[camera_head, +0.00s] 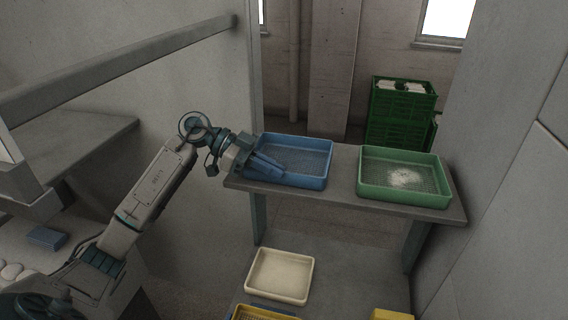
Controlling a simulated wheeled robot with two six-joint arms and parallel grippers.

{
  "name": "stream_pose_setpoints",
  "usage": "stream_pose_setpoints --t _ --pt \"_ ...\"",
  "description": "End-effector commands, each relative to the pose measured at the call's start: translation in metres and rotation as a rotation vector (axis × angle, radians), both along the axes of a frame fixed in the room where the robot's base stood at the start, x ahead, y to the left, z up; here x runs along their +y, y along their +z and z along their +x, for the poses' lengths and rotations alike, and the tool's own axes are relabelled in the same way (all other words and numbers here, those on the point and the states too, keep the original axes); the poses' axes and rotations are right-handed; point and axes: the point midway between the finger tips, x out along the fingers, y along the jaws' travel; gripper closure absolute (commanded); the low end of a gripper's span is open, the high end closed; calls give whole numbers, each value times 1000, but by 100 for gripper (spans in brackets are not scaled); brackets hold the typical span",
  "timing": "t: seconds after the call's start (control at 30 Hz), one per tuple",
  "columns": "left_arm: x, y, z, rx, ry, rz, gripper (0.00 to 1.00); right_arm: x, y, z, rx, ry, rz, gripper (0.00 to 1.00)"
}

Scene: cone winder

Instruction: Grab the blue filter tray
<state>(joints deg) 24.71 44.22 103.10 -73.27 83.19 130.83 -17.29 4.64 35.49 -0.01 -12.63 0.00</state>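The blue filter tray (312,180) sits on the left part of a grey bench in the head view. It is rectangular, with raised walls and a mesh-like floor. My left gripper (268,168) is at the tray's left side, with its fingers overlapping the left wall and front left corner in the picture. The fingers hide part of that wall. I cannot tell whether they touch it or whether the gripper is open or shut. My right gripper is not in view.
A green tray (440,190) with white powder stands on the bench (343,190), right of the blue one. A cream tray (280,277) and yellow trays (392,315) are lower down in front. Green crates (402,105) stand behind. Walls close in on both sides.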

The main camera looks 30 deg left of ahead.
Motion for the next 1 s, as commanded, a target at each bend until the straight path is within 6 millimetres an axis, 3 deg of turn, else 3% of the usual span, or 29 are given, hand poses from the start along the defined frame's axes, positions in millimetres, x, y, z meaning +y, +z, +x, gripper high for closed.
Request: stream_pose_setpoints --t 0.27,0.5,1.0 --pt "0 8 0 -3 0 1 100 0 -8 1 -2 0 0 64" --pt "0 35 0 -7 0 2 100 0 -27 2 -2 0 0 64" --pt "-43 40 -98 -1 0 8 100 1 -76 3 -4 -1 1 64"
